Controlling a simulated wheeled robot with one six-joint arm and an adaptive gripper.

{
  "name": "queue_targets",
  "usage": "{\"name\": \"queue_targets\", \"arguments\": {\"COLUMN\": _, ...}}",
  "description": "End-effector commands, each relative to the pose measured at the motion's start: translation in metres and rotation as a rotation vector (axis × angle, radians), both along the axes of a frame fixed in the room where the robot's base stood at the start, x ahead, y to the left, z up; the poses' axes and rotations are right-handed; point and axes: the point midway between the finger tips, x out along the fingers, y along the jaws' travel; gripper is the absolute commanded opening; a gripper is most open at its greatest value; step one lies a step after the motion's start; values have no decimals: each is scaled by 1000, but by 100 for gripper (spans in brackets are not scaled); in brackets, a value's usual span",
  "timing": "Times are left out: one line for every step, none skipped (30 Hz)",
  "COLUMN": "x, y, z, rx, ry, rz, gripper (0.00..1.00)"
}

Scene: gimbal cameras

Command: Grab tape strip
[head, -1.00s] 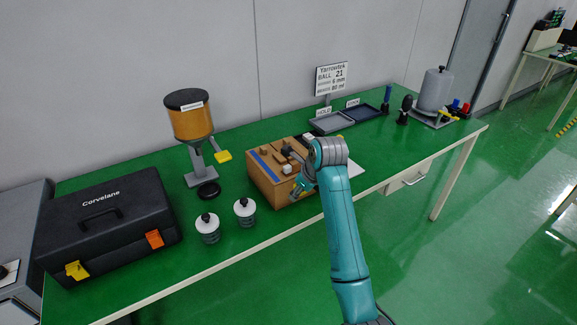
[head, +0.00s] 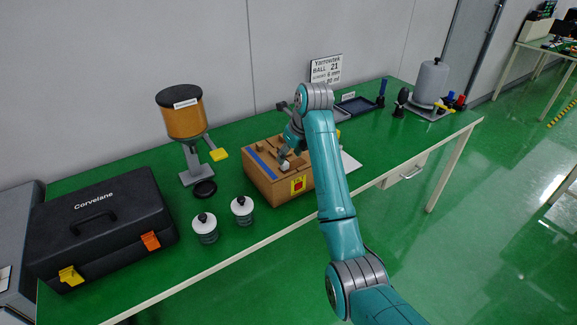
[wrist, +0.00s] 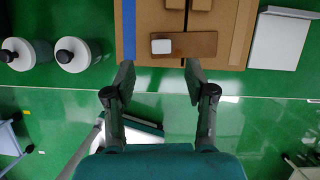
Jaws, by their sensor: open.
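A brown box (head: 262,182) stands on the green bench, with a blue strip (head: 262,164) along its top left. I cannot tell which of these is the tape strip. My gripper (wrist: 160,76) is open and empty, its fingertips just short of the brown strip in the picture. In the head view my gripper (head: 288,158) is over the box.
Two white-topped jars (head: 204,228) (head: 242,210) stand left of the box, near the bench's front edge. A black case (head: 100,235) is farther left. A hopper on a stand (head: 181,118) is behind. A white sheet (wrist: 281,38) lies right of the box.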

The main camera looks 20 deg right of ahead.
Motion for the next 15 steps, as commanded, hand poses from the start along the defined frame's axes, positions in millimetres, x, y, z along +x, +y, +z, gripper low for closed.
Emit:
{"name": "queue_targets", "arguments": {"x": 2, "y": 1, "z": -4, "rx": 0, "ry": 1, "rz": 0, "gripper": 55}}
{"name": "queue_targets", "arguments": {"x": 3, "y": 1, "z": -6, "rx": 0, "ry": 1, "rz": 0, "gripper": 55}}
{"name": "queue_targets", "arguments": {"x": 6, "y": 2, "z": -10, "rx": 0, "ry": 1, "rz": 0, "gripper": 55}}
{"name": "queue_targets", "arguments": {"x": 8, "y": 3, "z": -14, "rx": 0, "ry": 3, "rz": 0, "gripper": 55}}
{"name": "queue_targets", "arguments": {"x": 11, "y": 4, "z": -17, "rx": 0, "ry": 2, "rz": 0, "gripper": 55}}
{"name": "queue_targets", "arguments": {"x": 14, "y": 5, "z": -22, "rx": 0, "ry": 3, "rz": 0, "gripper": 55}}
{"name": "queue_targets", "arguments": {"x": 16, "y": 5, "z": -26, "rx": 0, "ry": 3, "rz": 0, "gripper": 55}}
{"name": "queue_targets", "arguments": {"x": 18, "y": 6, "z": -30, "rx": 0, "ry": 2, "rz": 0, "gripper": 55}}
{"name": "queue_targets", "arguments": {"x": 20, "y": 6, "z": -34, "rx": 0, "ry": 2, "rz": 0, "gripper": 55}}
{"name": "queue_targets", "arguments": {"x": 21, "y": 7, "z": -37, "rx": 0, "ry": 2, "rz": 0, "gripper": 55}}
{"name": "queue_targets", "arguments": {"x": 22, "y": 7, "z": -40, "rx": 0, "ry": 1, "rz": 0, "gripper": 55}}
{"name": "queue_targets", "arguments": {"x": 23, "y": 7, "z": -42, "rx": 0, "ry": 0, "rz": 1, "gripper": 55}}
{"name": "queue_targets", "arguments": {"x": 23, "y": 8, "z": -43, "rx": 0, "ry": 0, "rz": 1, "gripper": 55}}
{"name": "queue_targets", "arguments": {"x": 24, "y": 8, "z": -44, "rx": 0, "ry": 0, "rz": 1, "gripper": 55}}
{"name": "queue_targets", "arguments": {"x": 24, "y": 8, "z": -45, "rx": -1, "ry": 0, "rz": 1, "gripper": 55}}
